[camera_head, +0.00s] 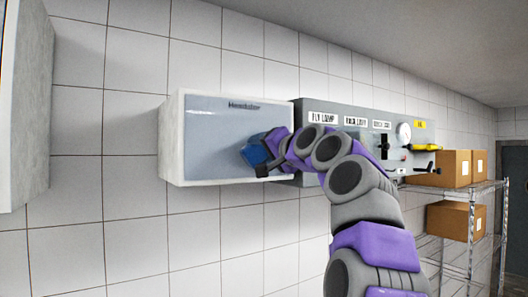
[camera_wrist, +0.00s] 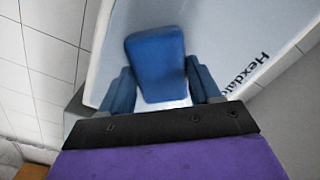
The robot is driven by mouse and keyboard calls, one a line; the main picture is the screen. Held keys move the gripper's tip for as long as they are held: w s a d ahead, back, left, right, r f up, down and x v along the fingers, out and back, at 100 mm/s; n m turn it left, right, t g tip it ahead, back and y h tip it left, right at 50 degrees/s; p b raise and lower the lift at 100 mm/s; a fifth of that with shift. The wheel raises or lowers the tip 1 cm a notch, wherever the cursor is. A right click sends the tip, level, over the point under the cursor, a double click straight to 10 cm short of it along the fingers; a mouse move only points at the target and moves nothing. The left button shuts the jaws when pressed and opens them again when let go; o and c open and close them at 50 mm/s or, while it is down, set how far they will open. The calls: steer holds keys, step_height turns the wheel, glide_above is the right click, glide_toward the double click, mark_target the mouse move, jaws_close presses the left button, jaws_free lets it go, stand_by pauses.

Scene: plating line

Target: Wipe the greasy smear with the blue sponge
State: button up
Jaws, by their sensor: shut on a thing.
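My gripper (camera_head: 268,158) is shut on the blue sponge (camera_wrist: 155,62), which sits between its two fingers in the wrist view. The sponge also shows as a dark blue block (camera_head: 253,152) in the head view. It is in front of the grey-blue front panel of a white wall cabinet (camera_head: 205,148), toward the panel's right side. I cannot tell whether the sponge touches the panel. No greasy smear stands out on the visible panel; the sponge and gripper hide part of it.
Right of the cabinet is a grey control panel (camera_head: 362,118) with labels, switches and a yellow-handled item (camera_head: 424,147). Farther right, a wire shelf (camera_head: 470,187) holds cardboard boxes (camera_head: 455,167). A white unit (camera_head: 27,100) stands at the left edge. The tiled wall below the cabinet is clear.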

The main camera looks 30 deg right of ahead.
steer(key=d+p, duration=0.2)
steer(key=d, duration=0.2)
steer(key=shift+w, duration=0.1)
steer(key=shift+a, duration=0.1)
steer(key=shift+a+b, duration=0.55)
steer(key=shift+a, duration=1.55)
steer(key=shift+s+d, duration=0.1)
steer(key=shift+s, duration=0.15)
steer(key=s+b, duration=0.1)
steer(key=s, duration=0.3)
steer(key=shift+d, duration=0.2)
steer(key=shift+s+b, duration=0.3)
steer(key=shift+s, duration=0.55)
